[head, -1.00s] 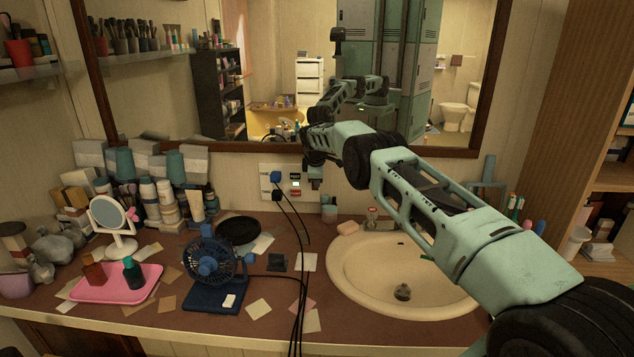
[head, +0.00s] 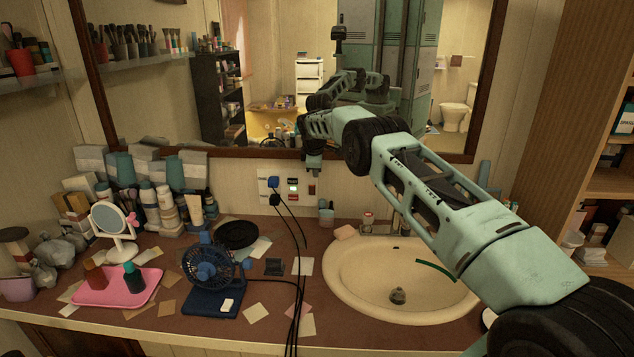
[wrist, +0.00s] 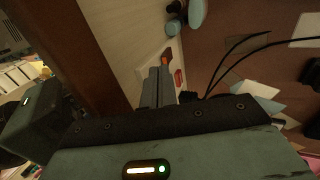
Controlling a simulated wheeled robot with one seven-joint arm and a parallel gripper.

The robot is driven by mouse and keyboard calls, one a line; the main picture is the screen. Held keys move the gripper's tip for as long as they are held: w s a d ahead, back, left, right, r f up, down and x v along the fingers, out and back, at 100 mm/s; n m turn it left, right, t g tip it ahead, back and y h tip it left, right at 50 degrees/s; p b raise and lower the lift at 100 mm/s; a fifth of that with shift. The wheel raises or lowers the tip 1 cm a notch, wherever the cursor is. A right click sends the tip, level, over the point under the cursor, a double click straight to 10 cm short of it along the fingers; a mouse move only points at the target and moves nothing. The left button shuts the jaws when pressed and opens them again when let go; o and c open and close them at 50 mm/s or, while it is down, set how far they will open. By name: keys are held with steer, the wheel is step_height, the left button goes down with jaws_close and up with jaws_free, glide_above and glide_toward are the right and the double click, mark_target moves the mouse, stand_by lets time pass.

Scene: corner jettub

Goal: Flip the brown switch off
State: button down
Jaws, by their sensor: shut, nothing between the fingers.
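The brown switch (head: 312,190) is the reddish-brown piece at the right end of the white wall panel (head: 265,188), below the mirror in the head view. My gripper (head: 313,174) is shut and empty, pointing down just above that switch. I cannot tell whether it touches it. In the wrist view my shut fingers (wrist: 158,70) lie beside the panel. An orange patch and a red patch show near them; I cannot tell which is the brown switch. The switch's on or off position is too small to read.
A blue plug (head: 273,182), a black plug and hanging black cables (head: 300,260) are left of the switch. Below are the sink (head: 345,285) and a blue fan (head: 208,265). My arm spans above the sink.

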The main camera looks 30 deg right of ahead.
steer(key=shift+s+a+r+p, duration=0.45)
steer(key=shift+s+a+r, duration=0.2)
steer(key=shift+s+a, duration=0.3)
steer(key=shift+f, duration=0.1)
